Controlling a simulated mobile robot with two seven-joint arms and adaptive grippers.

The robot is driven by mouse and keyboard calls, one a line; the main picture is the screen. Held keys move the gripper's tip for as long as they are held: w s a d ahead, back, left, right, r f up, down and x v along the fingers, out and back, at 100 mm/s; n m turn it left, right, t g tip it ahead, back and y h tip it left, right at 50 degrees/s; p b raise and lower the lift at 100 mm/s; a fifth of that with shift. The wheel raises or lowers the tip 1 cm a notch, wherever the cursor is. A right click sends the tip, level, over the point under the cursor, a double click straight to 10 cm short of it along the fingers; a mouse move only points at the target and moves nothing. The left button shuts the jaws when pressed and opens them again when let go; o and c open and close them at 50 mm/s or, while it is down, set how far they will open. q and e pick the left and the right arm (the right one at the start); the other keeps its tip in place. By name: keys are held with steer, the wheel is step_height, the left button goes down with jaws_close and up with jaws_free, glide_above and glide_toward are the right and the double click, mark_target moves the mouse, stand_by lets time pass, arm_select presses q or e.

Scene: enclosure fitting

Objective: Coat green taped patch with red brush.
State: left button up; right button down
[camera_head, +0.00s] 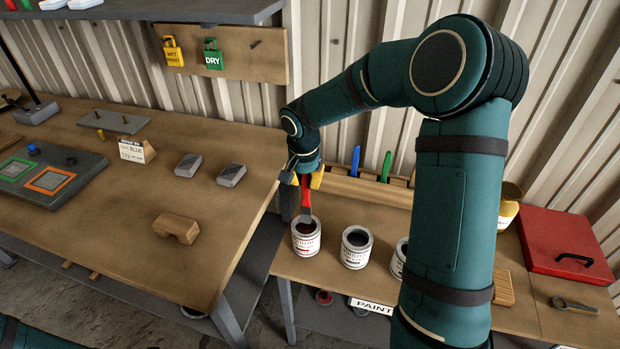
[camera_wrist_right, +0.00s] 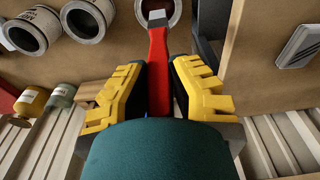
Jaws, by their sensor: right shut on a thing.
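My right gripper (camera_head: 305,181) is shut on the handle of the red brush (camera_head: 306,196), which points down over the leftmost paint can (camera_head: 306,241). That can has dark red paint inside. In the right wrist view the yellow fingers (camera_wrist_right: 158,95) flank the red handle (camera_wrist_right: 158,75), and the brush's grey end lies across the can mouth (camera_wrist_right: 172,14). I cannot tell whether the bristles touch the paint. The green taped patch (camera_head: 15,169) is on a dark grey panel (camera_head: 84,167) on the left table, beside an orange taped patch (camera_head: 50,180). My left gripper is out of view.
More paint cans (camera_head: 356,247) stand to the right on the lower bench, partly behind my right arm. Blue (camera_head: 354,162) and green (camera_head: 386,167) brushes stand in a rack behind. A wooden block (camera_head: 177,227) and two grey blocks (camera_head: 188,165) lie on the left table. A red toolbox (camera_head: 565,246) sits right.

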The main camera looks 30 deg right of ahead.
mark_target(306, 205)
steer(key=shift+f+b, duration=1.3)
steer(key=shift+f, duration=0.8)
steer(key=shift+f+b, duration=0.55)
steer(key=shift+f, duration=0.35)
steer(key=shift+f+b, duration=0.6)
steer(key=shift+b, duration=0.1)
stand_by(0.5)
steer(key=shift+r, duration=0.1)
steer(key=shift+r+p, duration=2.15)
steer(key=shift+r, duration=1.35)
